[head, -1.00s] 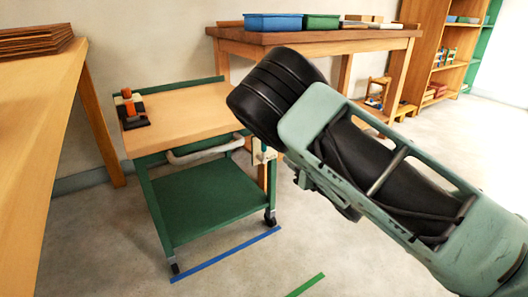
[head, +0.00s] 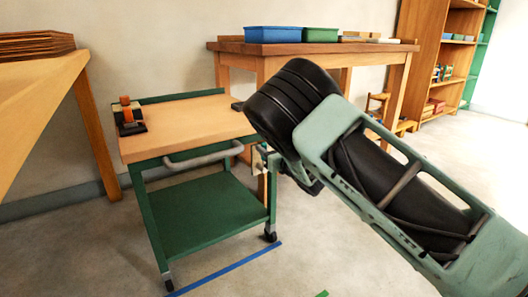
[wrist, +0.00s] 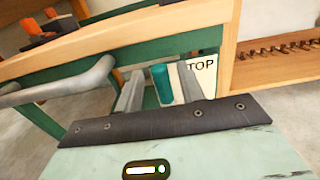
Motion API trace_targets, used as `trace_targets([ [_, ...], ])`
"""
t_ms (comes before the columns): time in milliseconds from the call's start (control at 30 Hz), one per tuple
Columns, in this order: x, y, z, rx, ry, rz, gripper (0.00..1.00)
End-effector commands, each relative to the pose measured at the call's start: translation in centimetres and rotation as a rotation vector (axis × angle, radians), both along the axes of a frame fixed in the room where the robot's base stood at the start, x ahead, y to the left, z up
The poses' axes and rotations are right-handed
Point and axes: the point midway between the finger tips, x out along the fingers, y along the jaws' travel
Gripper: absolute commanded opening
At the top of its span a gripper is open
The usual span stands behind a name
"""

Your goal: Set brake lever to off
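The brake lever shows in the wrist view as a teal cylindrical grip (wrist: 162,84) in front of a white plate (wrist: 204,76) on the end of the green-framed cart. Lettering reading "TOP" shows on the plate, its left part hidden. My gripper (wrist: 160,88) is open, with one grey finger on each side of the teal grip and small gaps visible. I cannot tell how deep the grip lies between the fingers. In the head view my wrist hides most of the lever, and only part of the white plate (head: 259,160) shows.
The cart (head: 190,125) has a wooden top, a grey push handle (head: 203,157) and a lower green shelf (head: 205,217). An orange-and-black tool (head: 128,116) stands on it. A workbench (head: 310,47) with bins is behind. Blue tape (head: 225,268) marks the open floor.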

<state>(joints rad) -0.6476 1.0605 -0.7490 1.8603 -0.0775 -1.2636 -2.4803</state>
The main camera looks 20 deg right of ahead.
Motion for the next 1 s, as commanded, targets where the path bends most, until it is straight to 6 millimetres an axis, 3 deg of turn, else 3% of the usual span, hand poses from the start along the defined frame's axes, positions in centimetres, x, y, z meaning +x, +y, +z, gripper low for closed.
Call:
trace_targets([
  [200,2.2,0.7,-0.1,0.0,-0.001,0.001,0.39],
  [567,2.7,0.9,0.0,0.001,0.001,0.001,0.39],
  [700,2.6,0.9,0.0,0.001,0.001,0.001,0.02],
  [1000,2.7,0.7,0.0,0.014,0.006,0.0,0.0],
])
